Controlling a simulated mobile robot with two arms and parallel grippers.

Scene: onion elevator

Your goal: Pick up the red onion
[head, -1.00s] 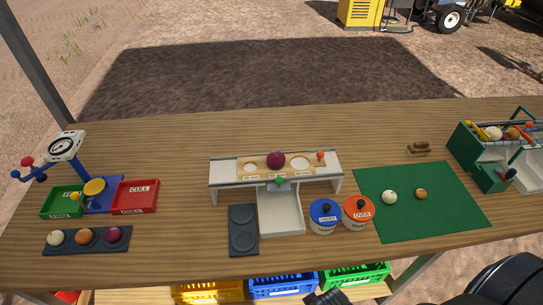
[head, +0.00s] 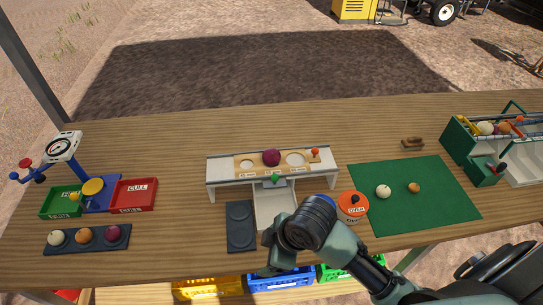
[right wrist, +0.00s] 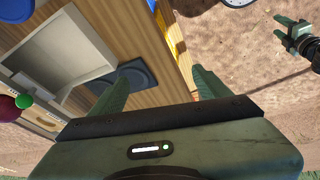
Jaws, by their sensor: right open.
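A round purple-red onion (head: 271,157) sits on the wooden sizing board of the white stand, between two round holes. At the left edge of the right wrist view the onion (right wrist: 8,108) shows beside a green knob. A second purple-red onion (head: 113,233) lies in the dark tray at the front left. My right gripper (head: 266,258) is over the table's front edge, in front of the stand and apart from both onions. In the right wrist view its fingers (right wrist: 160,88) are apart with nothing between them. My left gripper (right wrist: 290,35) shows small there; its jaw opening is unclear.
The green mat (head: 430,210) holds two small onions. A scale (head: 62,147) and the red bin (head: 133,196) stand left.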

